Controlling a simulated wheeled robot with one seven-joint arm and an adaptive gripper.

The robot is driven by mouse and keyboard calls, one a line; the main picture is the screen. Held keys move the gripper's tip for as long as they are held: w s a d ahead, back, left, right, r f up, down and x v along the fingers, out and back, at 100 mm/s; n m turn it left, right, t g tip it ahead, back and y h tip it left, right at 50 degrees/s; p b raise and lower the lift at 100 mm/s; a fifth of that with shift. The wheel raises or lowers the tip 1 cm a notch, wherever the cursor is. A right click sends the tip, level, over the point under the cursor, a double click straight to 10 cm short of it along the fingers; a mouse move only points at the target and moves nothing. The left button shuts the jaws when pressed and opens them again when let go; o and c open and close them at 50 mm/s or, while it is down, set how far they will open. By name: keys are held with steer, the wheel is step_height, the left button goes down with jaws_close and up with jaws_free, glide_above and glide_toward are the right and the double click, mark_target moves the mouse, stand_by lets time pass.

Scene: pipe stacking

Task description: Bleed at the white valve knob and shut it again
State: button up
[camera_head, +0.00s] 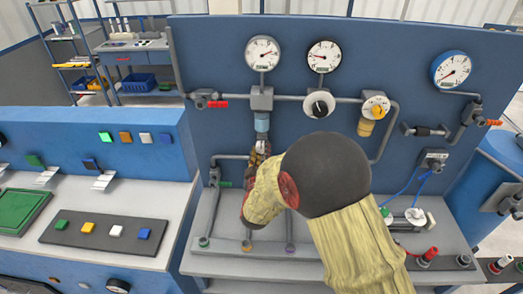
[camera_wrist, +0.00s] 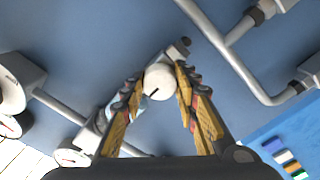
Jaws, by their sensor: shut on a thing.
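The white valve knob (camera_wrist: 159,82) shows in the wrist view as a round white cap with a dark pointer mark. My gripper (camera_wrist: 160,84) is shut on it, one finger on each side. In the head view my gripper (camera_head: 260,152) is at the panel, just below a light-blue pipe fitting (camera_head: 262,124). My arm hides the white knob there.
Two gauges (camera_head: 262,53) (camera_head: 323,56) sit above the pipe. A black-and-white knob (camera_head: 319,103) and a yellow valve (camera_head: 376,106) are right of my gripper. A red-handled valve (camera_head: 210,103) is to the left. A grey ledge (camera_head: 215,262) runs below.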

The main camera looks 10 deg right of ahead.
stand_by(0.4)
steer(key=o, duration=1.2)
steer(key=shift+c, duration=0.2)
steer(key=shift+s, duration=0.1)
steer(key=v, duration=1.1)
steer(key=shift+s, duration=0.35)
steer(key=shift+a, duration=0.15)
